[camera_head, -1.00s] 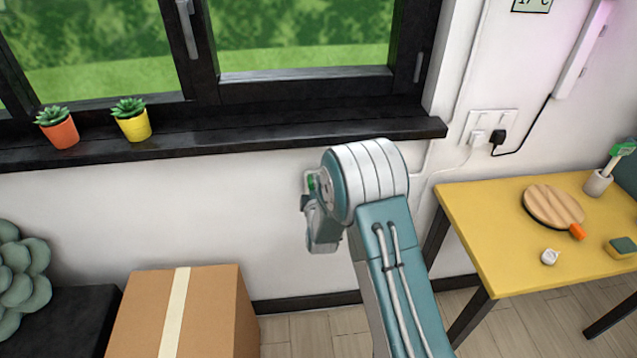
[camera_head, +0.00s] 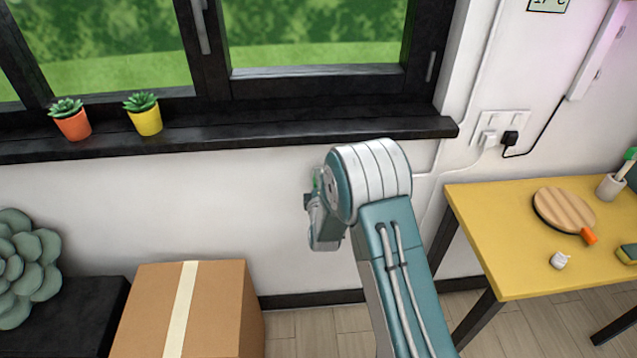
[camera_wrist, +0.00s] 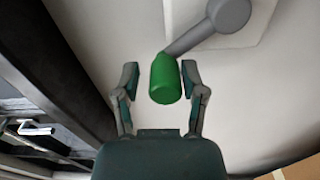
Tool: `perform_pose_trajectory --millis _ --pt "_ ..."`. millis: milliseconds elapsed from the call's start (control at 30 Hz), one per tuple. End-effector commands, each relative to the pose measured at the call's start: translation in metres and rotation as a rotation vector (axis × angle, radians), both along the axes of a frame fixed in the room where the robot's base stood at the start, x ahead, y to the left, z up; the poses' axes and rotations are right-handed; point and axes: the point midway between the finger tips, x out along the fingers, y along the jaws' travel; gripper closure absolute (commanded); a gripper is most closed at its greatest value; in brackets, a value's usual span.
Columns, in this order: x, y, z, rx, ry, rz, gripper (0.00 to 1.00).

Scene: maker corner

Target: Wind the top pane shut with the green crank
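In the wrist view, the green crank grip (camera_wrist: 164,80) hangs from a grey crank arm (camera_wrist: 187,42) that leads to a round grey hub (camera_wrist: 229,14) on the pale wall. My gripper (camera_wrist: 161,80) is open, with one finger on each side of the green grip. A gap shows at the left finger; the right finger is very close, and I cannot tell if it touches. In the head view my gripper (camera_head: 322,222) is partly hidden behind my arm, below the sill. The window (camera_head: 310,72) shows only its lower part; I cannot make out the top pane.
The black sill (camera_head: 280,137) carries an orange pot (camera_head: 74,126) and a yellow pot (camera_head: 148,121) at left. A cardboard box (camera_head: 225,310) stands below. A yellow table (camera_head: 500,230) is at right, near wall sockets (camera_head: 490,130). Bare wall surrounds my gripper.

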Motion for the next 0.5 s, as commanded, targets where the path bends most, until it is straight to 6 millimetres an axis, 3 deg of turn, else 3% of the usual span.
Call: perform_pose_trajectory --millis 367,500 --pt "-0.002 -0.002 -0.003 0.0 0.008 -0.004 0.29" --pt "-0.014 -0.002 -0.004 -0.001 0.01 -0.003 0.29"
